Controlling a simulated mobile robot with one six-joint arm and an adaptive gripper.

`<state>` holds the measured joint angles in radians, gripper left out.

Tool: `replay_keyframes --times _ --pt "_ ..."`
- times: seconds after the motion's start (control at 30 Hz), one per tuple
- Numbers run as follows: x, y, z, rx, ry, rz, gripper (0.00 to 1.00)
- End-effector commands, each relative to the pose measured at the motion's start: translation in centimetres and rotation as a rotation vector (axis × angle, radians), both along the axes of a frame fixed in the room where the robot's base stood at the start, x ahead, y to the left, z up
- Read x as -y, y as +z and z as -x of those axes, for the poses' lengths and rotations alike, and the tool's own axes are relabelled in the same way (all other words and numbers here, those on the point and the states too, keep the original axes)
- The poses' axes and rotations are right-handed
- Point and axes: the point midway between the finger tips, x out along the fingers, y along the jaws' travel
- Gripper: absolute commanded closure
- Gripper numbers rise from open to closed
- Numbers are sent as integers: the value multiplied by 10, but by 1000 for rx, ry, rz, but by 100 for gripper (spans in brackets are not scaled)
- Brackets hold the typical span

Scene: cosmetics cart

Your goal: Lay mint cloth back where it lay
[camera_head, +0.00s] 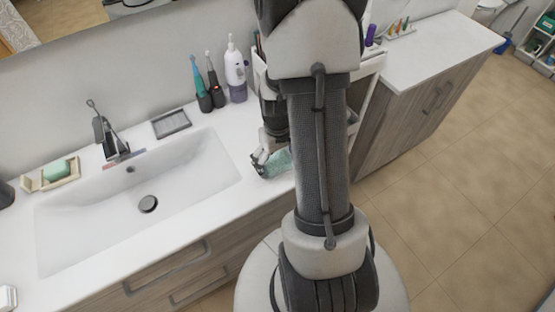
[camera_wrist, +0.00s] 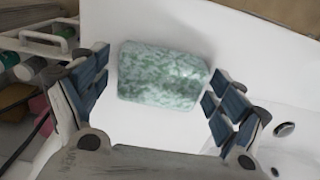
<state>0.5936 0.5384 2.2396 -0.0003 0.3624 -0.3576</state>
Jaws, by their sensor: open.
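The mint cloth (camera_wrist: 162,76) is a mottled green and white folded piece lying on the white counter. In the wrist view it lies between the spread fingers of my gripper (camera_wrist: 157,100), toward the far side of the gap. A bare strip of counter shows between it and the gripper's palm. In the head view the cloth (camera_head: 277,163) lies on the counter right of the sink, partly hidden by my arm. My gripper (camera_head: 262,162) is open beside it, low over the counter. I cannot tell whether the fingers touch the cloth.
The white sink basin (camera_head: 90,215) with its faucet (camera_head: 106,135) is to the left. Toothbrushes (camera_head: 210,85) and a white-purple bottle (camera_head: 236,75) stand behind the cloth. A cart (camera_head: 366,68) with bottles stands right of the counter, close to my gripper.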

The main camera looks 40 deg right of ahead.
Motion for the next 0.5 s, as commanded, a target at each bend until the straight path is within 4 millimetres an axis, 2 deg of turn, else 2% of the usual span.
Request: replay_keyframes --times 0.33,0.5 --pt "0 3 0 0 0 0 9" --pt "1 25 -1 4 0 2 9"
